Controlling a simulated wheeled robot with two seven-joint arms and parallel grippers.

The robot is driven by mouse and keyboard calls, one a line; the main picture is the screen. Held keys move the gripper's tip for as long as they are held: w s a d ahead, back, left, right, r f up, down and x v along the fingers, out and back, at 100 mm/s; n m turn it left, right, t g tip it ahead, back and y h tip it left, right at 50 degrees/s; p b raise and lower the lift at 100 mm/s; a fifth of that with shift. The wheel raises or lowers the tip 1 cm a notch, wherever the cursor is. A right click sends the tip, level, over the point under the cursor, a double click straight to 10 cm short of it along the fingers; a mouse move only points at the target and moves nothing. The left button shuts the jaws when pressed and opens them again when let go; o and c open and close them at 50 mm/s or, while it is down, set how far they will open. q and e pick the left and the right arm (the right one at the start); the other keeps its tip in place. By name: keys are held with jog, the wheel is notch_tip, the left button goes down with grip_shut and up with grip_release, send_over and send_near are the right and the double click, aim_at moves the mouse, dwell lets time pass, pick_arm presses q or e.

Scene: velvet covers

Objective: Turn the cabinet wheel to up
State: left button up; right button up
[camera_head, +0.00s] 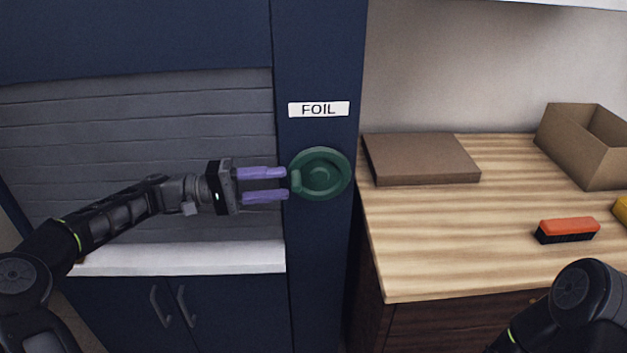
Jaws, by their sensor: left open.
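The green round wheel (322,175) is on the dark blue cabinet post (320,240), below a white label reading FOIL (319,109). A small raised knob shows at the wheel's left rim. My left gripper (287,184) comes in from the left with its two purple fingers apart, one above the other. The fingertips are at the wheel's left edge, by the knob; I cannot tell whether they touch it. My right arm shows at the bottom right, but its gripper is out of view.
A grey slatted shutter (140,120) and a white ledge (190,258) lie behind my left arm. On the wooden counter (450,240) to the right are a flat brown box (420,158), an open cardboard box (583,160) and an orange brush (567,229). The counter's front is clear.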

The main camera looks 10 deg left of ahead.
aim_at(310, 181)
pick_arm(q)
jog(key=p+x, duration=0.1)
jog(key=x, duration=0.6)
jog(key=shift+d, duration=0.3)
jog(key=shift+c, duration=0.3)
grip_shut()
dwell(0.8)
